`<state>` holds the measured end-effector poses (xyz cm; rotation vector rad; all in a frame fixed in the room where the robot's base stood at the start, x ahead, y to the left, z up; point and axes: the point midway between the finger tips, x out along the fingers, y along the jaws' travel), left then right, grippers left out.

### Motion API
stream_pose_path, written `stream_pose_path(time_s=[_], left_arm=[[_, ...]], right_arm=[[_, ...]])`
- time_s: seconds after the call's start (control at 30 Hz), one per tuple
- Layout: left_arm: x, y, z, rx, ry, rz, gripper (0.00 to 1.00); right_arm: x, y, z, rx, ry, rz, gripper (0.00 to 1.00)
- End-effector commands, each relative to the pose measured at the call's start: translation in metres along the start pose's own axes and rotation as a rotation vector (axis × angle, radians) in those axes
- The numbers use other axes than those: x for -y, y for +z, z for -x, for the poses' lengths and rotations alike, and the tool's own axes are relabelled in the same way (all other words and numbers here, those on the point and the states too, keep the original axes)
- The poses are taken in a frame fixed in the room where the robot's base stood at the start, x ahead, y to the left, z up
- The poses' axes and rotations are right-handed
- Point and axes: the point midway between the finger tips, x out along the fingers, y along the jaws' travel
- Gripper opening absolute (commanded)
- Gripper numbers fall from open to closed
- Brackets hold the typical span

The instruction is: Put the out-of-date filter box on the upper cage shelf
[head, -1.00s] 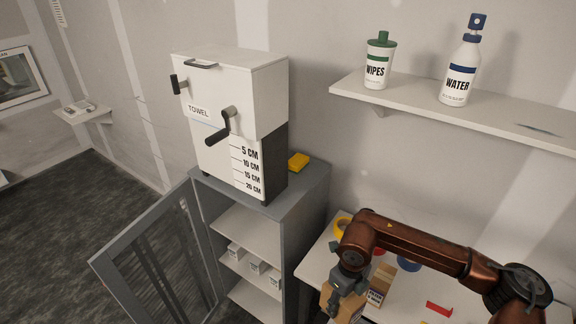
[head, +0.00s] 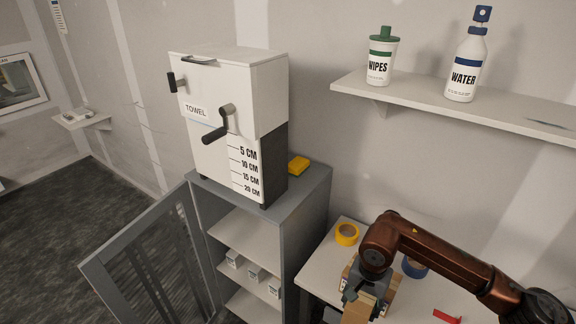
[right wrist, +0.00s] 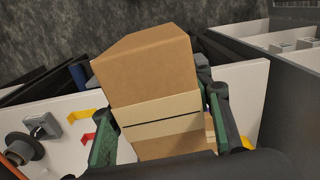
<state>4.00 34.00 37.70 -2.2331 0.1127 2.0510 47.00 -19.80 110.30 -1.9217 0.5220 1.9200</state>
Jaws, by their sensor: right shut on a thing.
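My right gripper (head: 366,294) is shut on a brown cardboard box (head: 357,312), low in the head view beside the side table. In the right wrist view the box (right wrist: 150,75) sits between the green-padded fingers of my gripper (right wrist: 165,135), with a paler band across it. I cannot read a date on it. The grey cage cabinet (head: 308,225) stands left of the gripper, its mesh door (head: 150,255) swung open. Its upper shelf (head: 245,235) looks bare where visible. My left gripper is not in view.
Small white boxes (head: 253,273) stand on the shelf below. A towel dispenser (head: 230,110) and a yellow item (head: 298,165) are on the cabinet top. Yellow tape (head: 347,233), blue tape (head: 414,267) and a red item (head: 446,317) lie on the table. A wall shelf (head: 400,100) juts out above.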

Motion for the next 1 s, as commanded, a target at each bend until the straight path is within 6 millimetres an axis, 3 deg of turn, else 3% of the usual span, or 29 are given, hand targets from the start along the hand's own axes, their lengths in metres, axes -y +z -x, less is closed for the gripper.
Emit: stream_pose_path(time_s=[0.2,0.4,0.7,1.0], left_arm=[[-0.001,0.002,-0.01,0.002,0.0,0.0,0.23],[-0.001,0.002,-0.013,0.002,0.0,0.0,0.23],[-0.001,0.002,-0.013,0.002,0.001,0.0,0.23],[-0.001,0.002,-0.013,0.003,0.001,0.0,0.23]], right_arm=[[-0.007,-0.007,-0.005,0.001,0.0,0.342,0.17],[-0.01,-0.008,-0.007,0.002,0.002,0.504,0.17],[-0.031,0.025,-0.056,0.001,0.004,0.535,0.17],[-0.033,0.029,-0.061,0.0,0.001,0.533,0.17]])
